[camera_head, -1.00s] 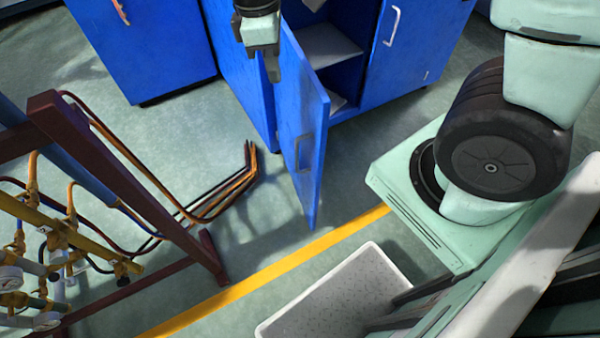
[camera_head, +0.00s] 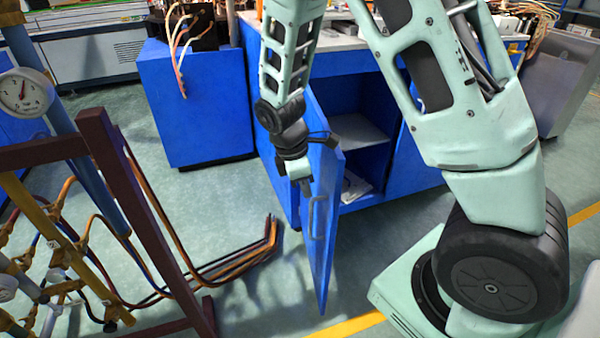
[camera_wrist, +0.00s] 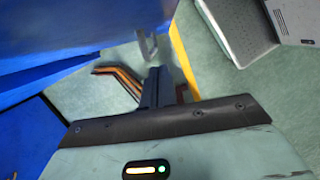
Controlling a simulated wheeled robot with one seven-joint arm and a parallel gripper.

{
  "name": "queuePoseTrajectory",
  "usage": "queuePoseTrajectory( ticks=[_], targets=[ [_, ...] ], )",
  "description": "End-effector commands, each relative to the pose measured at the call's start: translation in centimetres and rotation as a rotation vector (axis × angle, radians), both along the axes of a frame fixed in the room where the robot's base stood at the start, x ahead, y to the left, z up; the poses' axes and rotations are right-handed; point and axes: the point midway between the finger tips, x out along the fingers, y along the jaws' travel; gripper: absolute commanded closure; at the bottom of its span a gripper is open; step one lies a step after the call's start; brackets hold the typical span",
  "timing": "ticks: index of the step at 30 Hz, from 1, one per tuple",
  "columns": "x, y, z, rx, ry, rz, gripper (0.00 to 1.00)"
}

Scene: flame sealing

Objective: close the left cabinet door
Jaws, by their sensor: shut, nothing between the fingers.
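The left cabinet door (camera_head: 326,240) is blue and stands wide open, swung out toward me from the blue cabinet (camera_head: 372,85). Its grey bar handle (camera_head: 314,218) is on the face turned to the left. My gripper (camera_head: 307,190) is shut and empty, pointing down just above the handle in the head view. Whether it touches the door cannot be told. In the wrist view the closed fingers (camera_wrist: 153,86) point toward the handle (camera_wrist: 147,46), with a gap in the picture, and a blue panel (camera_wrist: 60,40) fills the upper left.
A dark red rack (camera_head: 130,200) with hoses and a gauge (camera_head: 24,93) stands at the left. Bent orange-brown rods (camera_head: 235,262) are near the floor left of the door. Another blue cabinet (camera_head: 195,110) is behind. Floor between the rods and the door is clear.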

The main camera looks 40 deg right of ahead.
Motion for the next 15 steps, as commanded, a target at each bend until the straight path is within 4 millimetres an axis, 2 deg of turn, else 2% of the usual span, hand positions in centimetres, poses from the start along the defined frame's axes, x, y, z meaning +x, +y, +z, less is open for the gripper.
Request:
queuePoseTrajectory(
  ticks=[1,6,15],
  targets=[
    [-0.3,-0.6,-0.6,-0.001,0.002,-0.004,1.0],
    [-1.4,-2.7,-0.3,0.0,0.0,-0.003,1.0],
    [-1.9,-3.6,-0.3,0.001,-0.001,-0.001,1.0]
  ],
)
